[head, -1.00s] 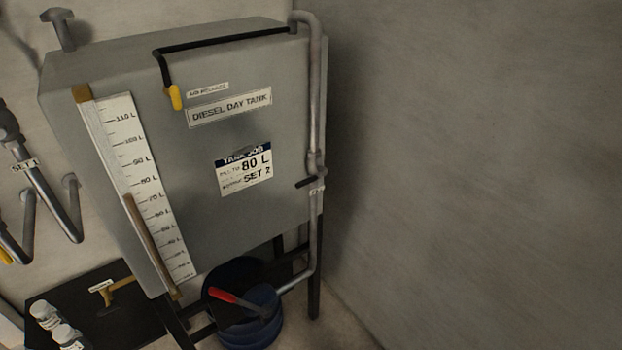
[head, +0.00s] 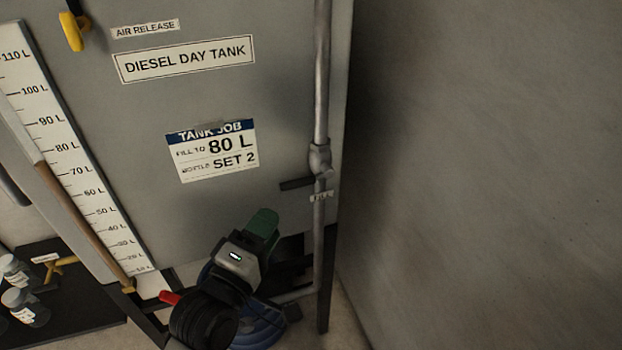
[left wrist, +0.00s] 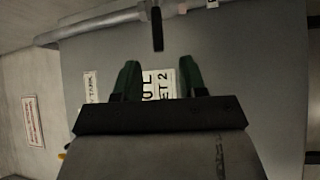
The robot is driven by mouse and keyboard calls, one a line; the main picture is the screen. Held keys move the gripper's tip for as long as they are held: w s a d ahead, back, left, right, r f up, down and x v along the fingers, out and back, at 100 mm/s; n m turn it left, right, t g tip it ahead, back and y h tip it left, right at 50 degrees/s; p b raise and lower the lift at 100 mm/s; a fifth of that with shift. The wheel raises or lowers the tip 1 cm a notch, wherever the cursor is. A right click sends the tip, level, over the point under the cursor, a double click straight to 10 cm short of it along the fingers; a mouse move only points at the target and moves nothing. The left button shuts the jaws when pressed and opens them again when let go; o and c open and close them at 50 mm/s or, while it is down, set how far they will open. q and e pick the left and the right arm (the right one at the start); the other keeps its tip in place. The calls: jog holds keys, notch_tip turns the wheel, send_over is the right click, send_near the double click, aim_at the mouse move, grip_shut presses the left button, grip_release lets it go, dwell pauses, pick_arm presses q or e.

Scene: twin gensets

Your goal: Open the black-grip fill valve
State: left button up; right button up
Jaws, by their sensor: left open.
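The fill valve's black grip (head: 297,184) is a short lever sticking out to the left, roughly level, from the valve body (head: 320,160) on the vertical grey pipe (head: 322,70) at the tank's right edge. My left gripper (head: 264,222), with green fingers, is below and left of the grip in the head view, apart from it. In the left wrist view the left gripper (left wrist: 158,72) is open and empty, and the black grip (left wrist: 157,28) lies beyond the fingertips, roughly in line with the gap between them. My right gripper is not in view.
The grey diesel day tank (head: 215,100) carries a job card (head: 213,150) reading 80 L, SET 2. A red lever (head: 168,297) is low, beside my arm. A concrete wall (head: 480,170) stands right.

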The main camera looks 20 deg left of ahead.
aim_at(294, 184)
pick_arm(q)
jog(key=p+x, duration=0.1)
jog(key=x, duration=0.7)
jog(key=shift+w+r, duration=0.25)
jog(key=shift+w, duration=0.1)
jog(key=shift+p+x, duration=0.3)
jog(key=shift+x, duration=0.55)
jog(key=shift+f, duration=0.1)
jog(key=shift+c, duration=0.2)
grip_shut()
